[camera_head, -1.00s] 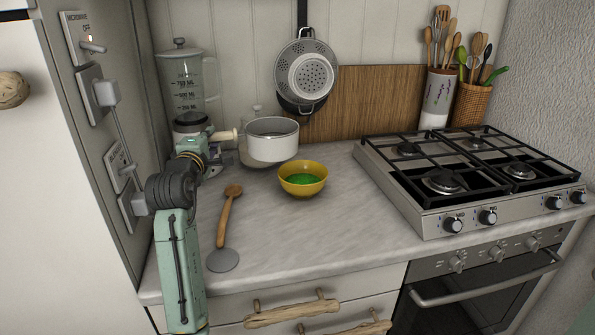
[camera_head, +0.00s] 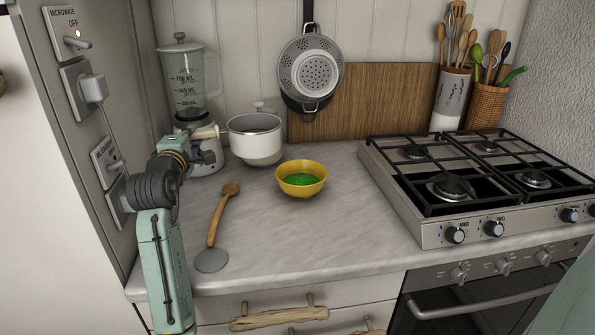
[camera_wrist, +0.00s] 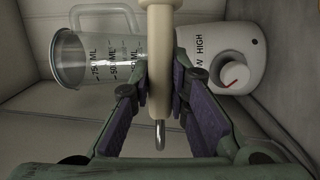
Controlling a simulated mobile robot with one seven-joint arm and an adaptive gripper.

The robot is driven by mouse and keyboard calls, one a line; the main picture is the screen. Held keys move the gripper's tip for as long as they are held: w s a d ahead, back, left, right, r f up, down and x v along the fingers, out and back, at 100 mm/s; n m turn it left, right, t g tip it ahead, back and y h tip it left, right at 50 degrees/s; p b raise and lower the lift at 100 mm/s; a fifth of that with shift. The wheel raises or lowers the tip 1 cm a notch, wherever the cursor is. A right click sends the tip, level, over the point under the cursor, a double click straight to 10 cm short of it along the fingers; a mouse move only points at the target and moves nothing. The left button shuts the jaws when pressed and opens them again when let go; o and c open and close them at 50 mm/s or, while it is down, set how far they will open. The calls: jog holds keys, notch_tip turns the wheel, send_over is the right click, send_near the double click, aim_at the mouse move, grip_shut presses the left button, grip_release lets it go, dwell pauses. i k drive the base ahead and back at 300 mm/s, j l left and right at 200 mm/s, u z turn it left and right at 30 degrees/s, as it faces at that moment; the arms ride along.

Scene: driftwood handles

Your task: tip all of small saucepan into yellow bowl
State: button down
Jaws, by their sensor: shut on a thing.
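The small white saucepan (camera_head: 257,148) is upright at the back of the counter, behind and left of the yellow bowl. Its inside is mostly hidden, and I cannot tell whether its base touches the counter. My gripper (camera_wrist: 160,78) is shut on the saucepan's cream handle (camera_wrist: 161,35), which shows between its fingers in the wrist view.
A blender (camera_head: 186,85) stands close behind my gripper. A wooden-handled utensil (camera_head: 220,222) lies left of the bowl. The gas hob (camera_head: 440,232) is at the right, and a strainer (camera_head: 312,72) hangs on the wall. The counter (camera_head: 335,235) in front of the bowl is clear.

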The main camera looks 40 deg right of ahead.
aim_at(300, 180)
jog(key=l+u, duration=0.15)
jog(key=l, duration=0.2)
jog(key=k+l+u, duration=0.2)
jog(key=l, duration=0.15)
jog(key=l+u, duration=0.15)
jog(key=l, duration=0.2)
jog(key=k+l+u, duration=0.15)
jog(key=l, duration=0.2)
